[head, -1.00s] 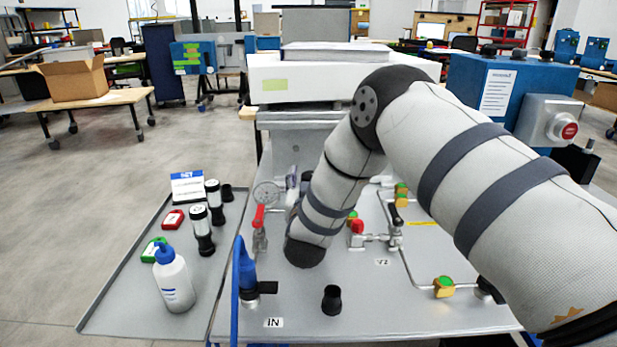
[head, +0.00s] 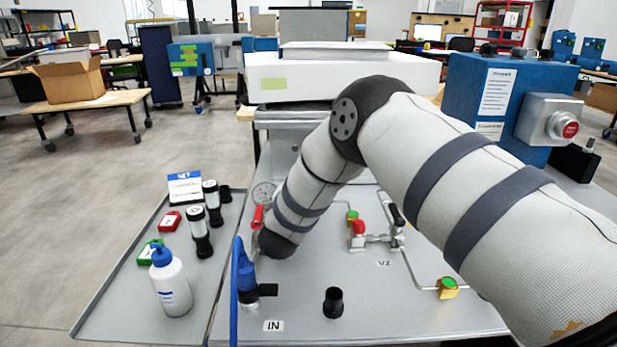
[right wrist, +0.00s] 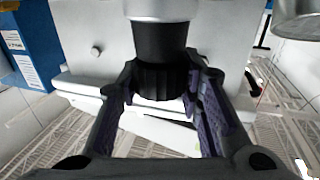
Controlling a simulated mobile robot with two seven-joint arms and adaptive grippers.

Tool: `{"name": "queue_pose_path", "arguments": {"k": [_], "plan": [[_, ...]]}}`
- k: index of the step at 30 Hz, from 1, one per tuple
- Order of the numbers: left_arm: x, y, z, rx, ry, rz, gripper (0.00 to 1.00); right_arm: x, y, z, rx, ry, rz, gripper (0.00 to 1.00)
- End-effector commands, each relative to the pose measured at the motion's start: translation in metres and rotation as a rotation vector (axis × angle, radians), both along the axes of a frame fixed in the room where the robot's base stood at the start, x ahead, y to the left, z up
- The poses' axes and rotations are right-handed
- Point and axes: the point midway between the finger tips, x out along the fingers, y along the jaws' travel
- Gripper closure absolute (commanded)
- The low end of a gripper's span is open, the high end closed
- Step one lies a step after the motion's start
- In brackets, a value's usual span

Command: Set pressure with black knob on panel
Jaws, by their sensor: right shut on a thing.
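In the right wrist view the black knob (right wrist: 160,45) hangs below a silver collar, its ridged end between the fingers. My right gripper (right wrist: 160,82) is shut on this knob, one finger on each side. In the head view my right arm reaches from the right across the grey panel (head: 400,310). Its wrist is beside the round pressure gauge (head: 263,192) and a red-handled valve (head: 257,217). The gripper and the knob are hidden behind the arm there. The gauge's reading is too small to tell. My left gripper is not in view.
A blue fitting with a hose (head: 245,275) stands at the panel's left edge. A black cup-shaped part (head: 333,302) stands at the front. More valves (head: 357,230) sit right of the arm. A white bottle (head: 170,285) stands on the left tray (head: 110,320).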

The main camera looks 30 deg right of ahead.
Motion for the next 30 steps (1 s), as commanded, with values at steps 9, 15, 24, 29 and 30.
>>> {"name": "queue_pose_path", "arguments": {"k": [9, 15, 24, 29, 30], "plan": [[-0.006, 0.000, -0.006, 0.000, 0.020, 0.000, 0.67, 0.000, 0.000, -0.001, -0.001, 0.004, -0.080, 0.95], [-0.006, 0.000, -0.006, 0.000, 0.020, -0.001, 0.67, 0.000, 0.000, -0.002, -0.001, 0.004, -0.079, 0.47], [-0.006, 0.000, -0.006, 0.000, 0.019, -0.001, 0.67, 0.000, 0.000, 0.000, 0.000, 0.001, -0.079, 0.46], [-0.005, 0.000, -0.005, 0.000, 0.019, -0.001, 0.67, 0.000, 0.000, 0.027, 0.001, -0.004, -0.078, 0.46], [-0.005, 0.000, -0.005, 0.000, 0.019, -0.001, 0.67, 0.000, 0.000, 0.038, 0.001, -0.004, -0.078, 0.46]]}}
